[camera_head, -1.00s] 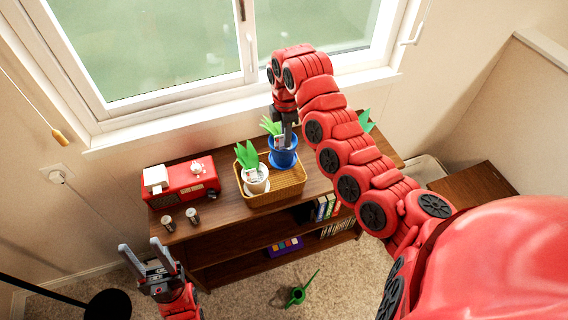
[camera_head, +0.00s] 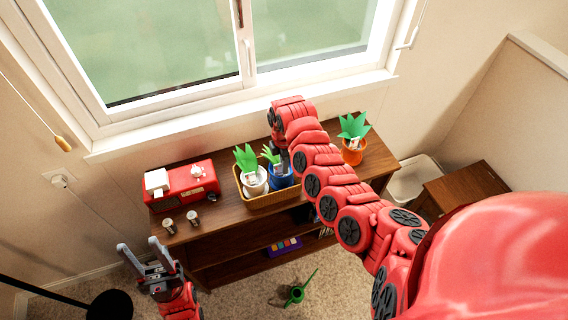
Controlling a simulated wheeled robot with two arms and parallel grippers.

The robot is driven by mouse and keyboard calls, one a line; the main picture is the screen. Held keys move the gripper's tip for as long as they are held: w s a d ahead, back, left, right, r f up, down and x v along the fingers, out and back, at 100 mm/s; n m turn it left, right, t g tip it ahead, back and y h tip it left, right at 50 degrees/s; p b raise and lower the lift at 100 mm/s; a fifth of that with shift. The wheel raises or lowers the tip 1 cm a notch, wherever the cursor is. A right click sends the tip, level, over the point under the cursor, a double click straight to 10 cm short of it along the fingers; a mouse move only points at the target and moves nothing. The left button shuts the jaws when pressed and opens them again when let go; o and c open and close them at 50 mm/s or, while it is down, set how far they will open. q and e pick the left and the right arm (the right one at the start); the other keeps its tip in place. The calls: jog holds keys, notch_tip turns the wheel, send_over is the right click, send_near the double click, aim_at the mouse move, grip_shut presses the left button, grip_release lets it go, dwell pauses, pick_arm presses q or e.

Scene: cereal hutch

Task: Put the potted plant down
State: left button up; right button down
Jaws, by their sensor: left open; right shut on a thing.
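The potted plant in a blue pot (camera_head: 281,177) appears at the right side of the wicker basket (camera_head: 264,202) on the wooden shelf unit. My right gripper (camera_head: 284,162) is shut on it from above, and its fingers are partly hidden by my arm. Whether the pot's base touches the basket floor cannot be told. A plant in a white pot (camera_head: 255,182) stands beside it in the basket, on the left. A plant in an orange pot (camera_head: 353,152) stands on the shelf top to the right. My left gripper (camera_head: 138,244) is open and empty, low at the left.
A red toaster-like box (camera_head: 187,185) and two small metal shakers (camera_head: 181,221) are on the shelf top (camera_head: 222,208) at the left. The window sill runs behind. A white bin (camera_head: 408,180) stands at the right.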

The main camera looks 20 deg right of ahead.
jog(key=c, duration=1.3)
grip_release()
jog(key=shift+f, duration=0.1)
jog(key=o, duration=0.4)
